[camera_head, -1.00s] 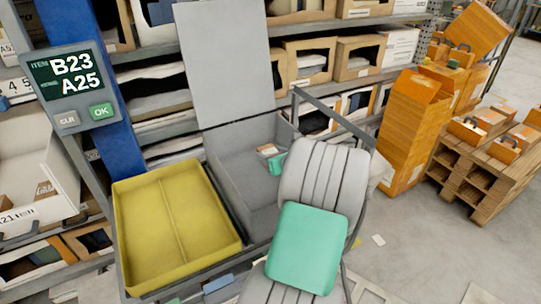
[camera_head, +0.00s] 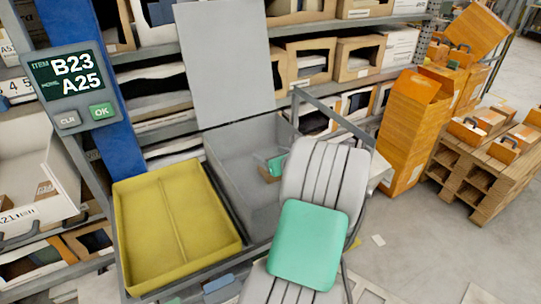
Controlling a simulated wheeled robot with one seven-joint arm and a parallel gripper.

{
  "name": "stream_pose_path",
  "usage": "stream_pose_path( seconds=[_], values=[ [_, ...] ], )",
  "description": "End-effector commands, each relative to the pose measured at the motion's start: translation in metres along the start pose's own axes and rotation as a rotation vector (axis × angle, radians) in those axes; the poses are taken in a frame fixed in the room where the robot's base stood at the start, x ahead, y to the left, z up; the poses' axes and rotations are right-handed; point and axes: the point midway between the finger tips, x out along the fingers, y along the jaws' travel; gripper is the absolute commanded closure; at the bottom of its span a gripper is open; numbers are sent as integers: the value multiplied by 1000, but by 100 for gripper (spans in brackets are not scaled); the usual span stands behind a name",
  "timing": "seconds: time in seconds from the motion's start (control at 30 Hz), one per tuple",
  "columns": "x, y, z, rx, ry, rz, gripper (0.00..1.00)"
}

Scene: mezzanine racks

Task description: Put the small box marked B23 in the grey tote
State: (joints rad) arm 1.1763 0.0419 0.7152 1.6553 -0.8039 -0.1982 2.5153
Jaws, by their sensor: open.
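The grey tote (camera_head: 232,180) stands on the cart frame with a tall grey panel (camera_head: 228,65) upright behind it. A small brown box (camera_head: 268,175) shows inside the tote, partly hidden; its marking cannot be read. My gripper (camera_head: 276,165) shows only as a small green tip inside the tote, just above and beside the box. It is open, and the rest of it is hidden behind my grey and green arm. Whether the box rests on the tote floor is hard to tell.
A yellow tray (camera_head: 170,225) with a divider sits left of the tote, empty. A display (camera_head: 75,85) on a blue post reads item B23, A25. Racks with open boxes stand behind.

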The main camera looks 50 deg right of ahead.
Motion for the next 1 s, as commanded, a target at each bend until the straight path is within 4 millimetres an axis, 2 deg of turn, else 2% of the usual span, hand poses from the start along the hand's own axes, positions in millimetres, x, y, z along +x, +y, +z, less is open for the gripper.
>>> stream_pose_path(
  seconds=[0.03, 0.1, 0.27, 0.5, 0.63, 1.0],
  values=[
    [1, 3, -10, 12, 13, 4, 24],
    [1, 3, -11, 13, 14, 4, 24],
    [-3, 3, -1, 11, 13, 4, 24],
    [-55, 0, 6, 10, 7, -2, 24],
    [-74, 0, 7, 8, 6, 0, 24],
    [-79, 1, 7, 5, 6, 2, 24]
  ],
)
